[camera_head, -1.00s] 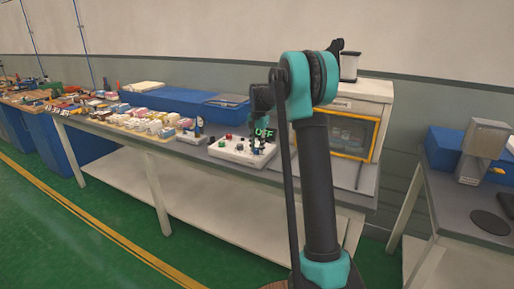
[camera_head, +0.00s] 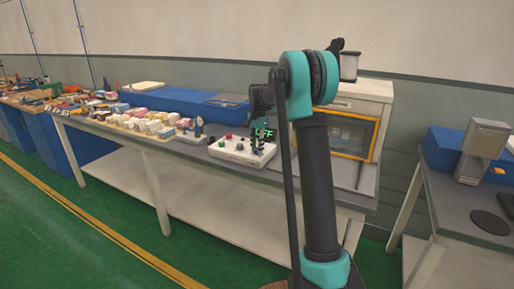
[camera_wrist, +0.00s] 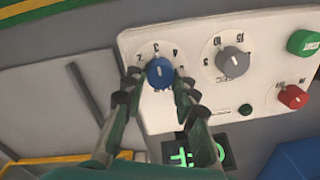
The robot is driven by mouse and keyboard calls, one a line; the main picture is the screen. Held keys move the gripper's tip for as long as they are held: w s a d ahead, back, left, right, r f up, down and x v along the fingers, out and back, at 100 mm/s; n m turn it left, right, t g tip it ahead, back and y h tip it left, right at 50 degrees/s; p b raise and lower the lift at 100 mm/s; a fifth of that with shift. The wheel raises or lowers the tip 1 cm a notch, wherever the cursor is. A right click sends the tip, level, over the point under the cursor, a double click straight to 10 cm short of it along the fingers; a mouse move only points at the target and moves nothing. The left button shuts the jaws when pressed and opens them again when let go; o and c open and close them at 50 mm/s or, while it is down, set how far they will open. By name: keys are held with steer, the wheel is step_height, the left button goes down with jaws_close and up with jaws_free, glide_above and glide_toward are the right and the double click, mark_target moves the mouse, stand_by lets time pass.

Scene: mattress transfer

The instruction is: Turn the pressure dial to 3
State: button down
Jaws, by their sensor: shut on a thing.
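The control panel (camera_wrist: 205,112) is a white box, seen close in the wrist view and on the long bench in the head view (camera_head: 226,153). Its blue dial (camera_wrist: 160,74) has a white mark pointing to the picture's top, roughly toward the digit 3 on a small numbered scale. The digits are small, so exact alignment is hard to tell. My gripper (camera_wrist: 158,88) is shut on the blue dial, one finger on each side. In the head view my gripper is small and partly lost against the panel.
A lit green display (camera_wrist: 183,157) is partly covered by a finger. A machine with a yellow-framed window (camera_head: 346,133) stands right of the panel.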

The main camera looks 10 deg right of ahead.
steer(key=c, duration=1.2)
jaws_free()
steer(key=shift+r, duration=0.15)
steer(key=r, duration=1.1)
steer(key=shift+s+d+r, duration=0.15)
steer(key=shift+s+r, duration=0.05)
steer(key=shift+r, duration=0.15)
steer(key=shift+s, duration=0.1)
steer(key=s+d+f+n+t, duration=0.1)
steer(key=s+f+n, duration=0.2)
steer(key=s+f, duration=0.4)
steer(key=s+d+f+n+t, duration=0.1)
steer(key=s+f+n, duration=0.3)
steer(key=s, duration=1.6)
steer(key=s+d+f+n+t, duration=0.1)
steer(key=s+f+n, duration=0.3)
steer(key=s+f, duration=0.8)
steer(key=shift+s+d+t, duration=0.3)
steer(key=shift+s+t, duration=0.1)
steer(key=shift+s, duration=0.45)
